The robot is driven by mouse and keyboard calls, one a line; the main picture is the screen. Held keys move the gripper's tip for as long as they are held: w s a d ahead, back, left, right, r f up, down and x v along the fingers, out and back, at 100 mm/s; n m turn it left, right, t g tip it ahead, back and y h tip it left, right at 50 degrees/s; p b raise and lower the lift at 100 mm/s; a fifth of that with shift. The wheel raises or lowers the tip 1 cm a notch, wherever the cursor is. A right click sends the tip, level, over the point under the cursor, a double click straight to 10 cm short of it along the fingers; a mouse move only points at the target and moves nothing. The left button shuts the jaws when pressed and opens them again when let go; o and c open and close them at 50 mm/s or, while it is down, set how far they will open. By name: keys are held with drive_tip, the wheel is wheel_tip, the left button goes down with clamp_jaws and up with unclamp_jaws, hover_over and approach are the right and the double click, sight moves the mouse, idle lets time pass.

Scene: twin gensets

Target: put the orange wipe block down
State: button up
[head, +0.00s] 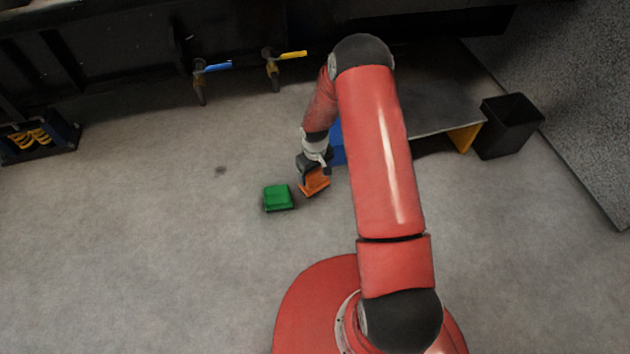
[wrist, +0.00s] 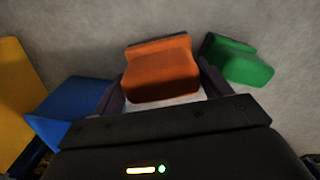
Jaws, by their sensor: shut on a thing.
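The orange wipe block (head: 315,181) is between the fingers of my gripper (head: 314,172), which is shut on it. In the wrist view the orange block (wrist: 160,70) sits between the two dark fingertips of my gripper (wrist: 160,90). The block is low over the floor, close to the green block; I cannot tell whether it touches the floor.
A green block (head: 278,197) lies on the floor just left of the orange one. A blue block (head: 338,146) is partly hidden behind my arm. A black bin (head: 507,125) stands at the right. Valves with a blue handle (head: 218,67) and a yellow handle (head: 293,55) are at the back.

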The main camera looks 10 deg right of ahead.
sight(315, 181)
drive_tip(key=shift+f+b, duration=0.35)
drive_tip(key=shift+f, duration=1.75)
drive_tip(key=shift+f, duration=0.2)
drive_tip(key=o, duration=1)
drive_tip(key=shift+o, duration=0.2)
